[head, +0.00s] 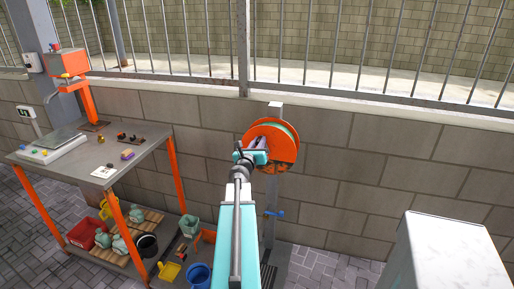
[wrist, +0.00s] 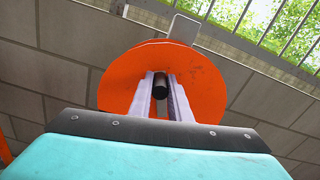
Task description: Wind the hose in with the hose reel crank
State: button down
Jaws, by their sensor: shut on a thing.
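The orange hose reel (head: 283,138) is mounted on a post against the block wall, with a teal hose wound inside it. In the wrist view the reel's orange disc (wrist: 122,82) faces me. My gripper (head: 258,145) is in front of the reel. In the wrist view my gripper (wrist: 161,88) has its two pale fingers on either side of a dark crank handle (wrist: 161,77), shut on it. The crank's arm is hidden behind the fingers, and the lower part of the reel is partly covered by my arm.
A workbench (head: 127,157) with orange legs stands at the left, with tools on top and buckets on and near its lower shelf. A blue tap (head: 275,213) is below the reel. A grey box (head: 447,255) stands at the right front. Railings (head: 340,50) top the wall.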

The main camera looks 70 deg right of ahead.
jog(key=shift+s+r+m+b, duration=0.2)
jog(key=shift+s+m+b, duration=0.3)
jog(key=shift+m+b, duration=0.15)
jog(key=c, duration=1.6)
grip_release()
jog(key=shift+c, duration=0.2)
jog(key=shift+a, duration=0.1)
